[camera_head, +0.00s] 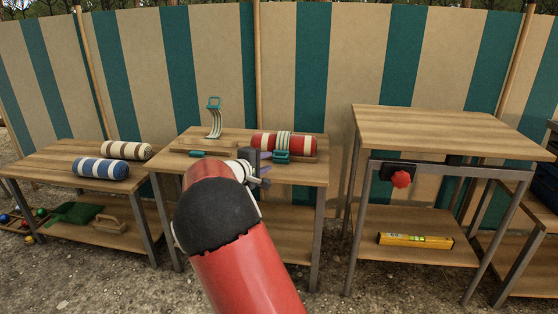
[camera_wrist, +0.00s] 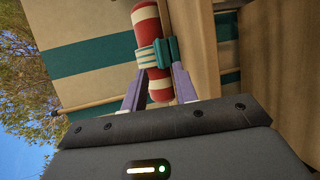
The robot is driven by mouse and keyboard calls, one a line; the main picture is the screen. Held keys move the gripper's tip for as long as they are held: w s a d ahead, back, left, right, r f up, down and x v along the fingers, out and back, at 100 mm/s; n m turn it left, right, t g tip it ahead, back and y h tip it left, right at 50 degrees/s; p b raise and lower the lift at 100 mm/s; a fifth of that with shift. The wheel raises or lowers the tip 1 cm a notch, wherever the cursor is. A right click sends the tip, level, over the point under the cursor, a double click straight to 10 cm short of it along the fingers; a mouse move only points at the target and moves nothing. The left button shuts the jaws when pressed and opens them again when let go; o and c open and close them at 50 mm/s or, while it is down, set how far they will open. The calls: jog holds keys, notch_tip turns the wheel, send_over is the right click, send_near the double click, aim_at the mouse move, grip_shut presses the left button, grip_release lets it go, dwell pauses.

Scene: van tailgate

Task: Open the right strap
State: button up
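The right strap (camera_head: 284,143) is cream with green stripes and lies closed around a red-and-white striped roll (camera_head: 302,142) on the middle table. Its teal buckle (camera_head: 283,157) sits on the roll's front side and also shows in the wrist view (camera_wrist: 168,50). The left strap (camera_head: 214,124) stands up loose, with its teal frame (camera_head: 214,102) at the top. My gripper (camera_wrist: 161,72) is open, its purple fingers spread on either side of the strapped roll's near side. The fingertips are close to the strap and buckle; contact cannot be told. My arm hides part of the middle table in the head view.
The left table (camera_head: 50,155) holds a blue-striped roll (camera_head: 101,168) and a beige-striped roll (camera_head: 126,150). A taller bare table (camera_head: 440,130) stands right, with a red knob (camera_head: 401,179) under its top and a yellow level (camera_head: 415,240) on its shelf.

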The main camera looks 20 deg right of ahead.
aim_at(279, 157)
jog(key=x, duration=0.6)
jog(key=shift+s+a, duration=0.1)
grip_shut()
